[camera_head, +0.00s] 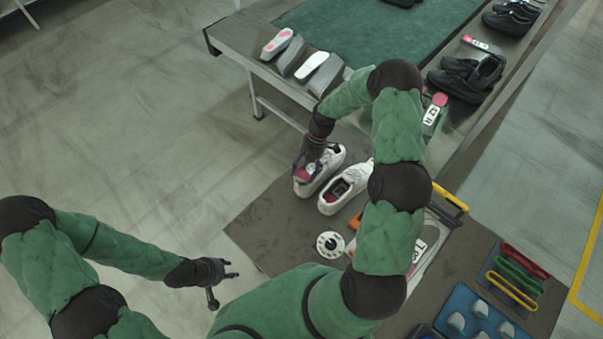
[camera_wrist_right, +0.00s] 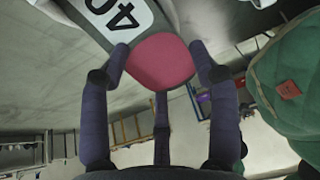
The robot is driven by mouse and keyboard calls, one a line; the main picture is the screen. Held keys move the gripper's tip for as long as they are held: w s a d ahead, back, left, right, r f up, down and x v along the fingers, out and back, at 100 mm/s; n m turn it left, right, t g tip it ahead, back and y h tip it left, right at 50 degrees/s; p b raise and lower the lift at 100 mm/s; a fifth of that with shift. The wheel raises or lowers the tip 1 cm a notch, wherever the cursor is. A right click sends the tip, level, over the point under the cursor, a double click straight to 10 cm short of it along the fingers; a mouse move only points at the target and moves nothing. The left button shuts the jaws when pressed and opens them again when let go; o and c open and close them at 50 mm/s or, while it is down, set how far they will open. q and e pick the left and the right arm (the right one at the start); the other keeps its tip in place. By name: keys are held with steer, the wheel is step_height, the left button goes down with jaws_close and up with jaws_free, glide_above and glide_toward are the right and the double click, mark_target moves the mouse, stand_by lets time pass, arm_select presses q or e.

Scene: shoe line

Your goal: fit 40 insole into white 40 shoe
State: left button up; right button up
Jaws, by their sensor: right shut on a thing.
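The 40 insole (camera_wrist_right: 160,62) shows a pink end and a white patch with "40" in the right wrist view. My right gripper (camera_head: 306,165) is shut on it, with fingers on both sides of the pink end. My left gripper (camera_head: 230,273) is open and empty, low at the left.
Grey blocks, some with white or pink tops (camera_head: 312,65), stand on the line's edge. Black shoes (camera_head: 467,75) are farther right. A white round object (camera_head: 330,244) lies near the white shoes. Coloured handles (camera_head: 516,275) and a blue tray (camera_head: 462,297) are at lower right.

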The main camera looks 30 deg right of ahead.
mark_target(308, 170)
steer(key=shift+w+d+f+b, duration=0.2)
steer(key=shift+w+d+b, duration=0.1)
steer(key=shift+d, duration=0.2)
steer(key=shift+w+d+f+b, duration=0.2)
steer(key=shift+d+b, duration=0.1)
steer(key=shift+d, duration=0.2)
steer(key=shift+s+a+f+h+b, duration=0.1)
steer(key=shift+f+h+b, duration=0.45)
steer(key=shift+f, duration=0.2)
steer(key=o, duration=1.1)
steer(key=shift+r, duration=0.1)
steer(key=shift+r+p, duration=0.65)
steer(key=shift+r, duration=0.75)
